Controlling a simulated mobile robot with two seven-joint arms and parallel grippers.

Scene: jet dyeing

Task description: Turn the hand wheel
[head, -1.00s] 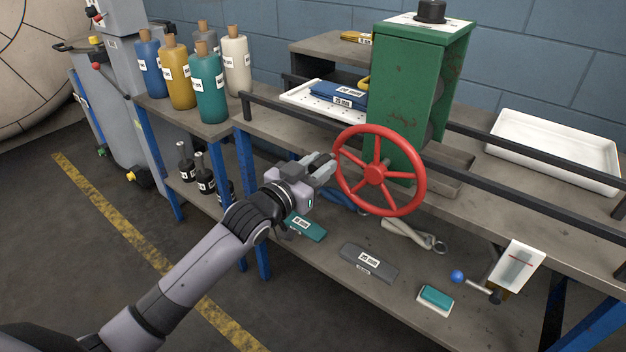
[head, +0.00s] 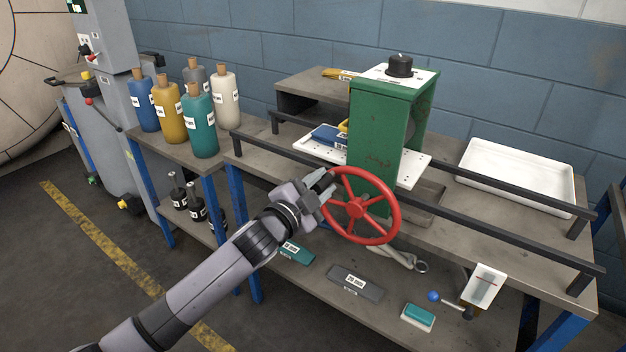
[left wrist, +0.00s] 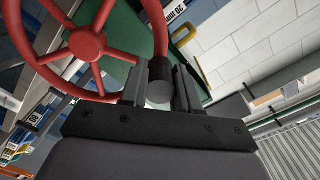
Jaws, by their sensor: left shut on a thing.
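The red hand wheel (head: 357,208) with several spokes stands upright on the front of a green box-shaped machine (head: 378,148) on the bench. It also shows in the left wrist view (left wrist: 86,45). My left gripper (head: 322,186) is at the wheel's left rim. In the left wrist view its two fingers (left wrist: 160,88) are shut on the wheel, with a dark round grip between them at the rim. The fingertips partly hide that part of the rim. My right gripper is not in view.
Black rails (head: 460,215) run along the bench front. Several bottles (head: 201,122) stand on the left bench top. A white tray (head: 515,170) lies at the right. A lever with a blue knob (head: 433,296) juts out below the wheel. The lower shelf holds small boxes.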

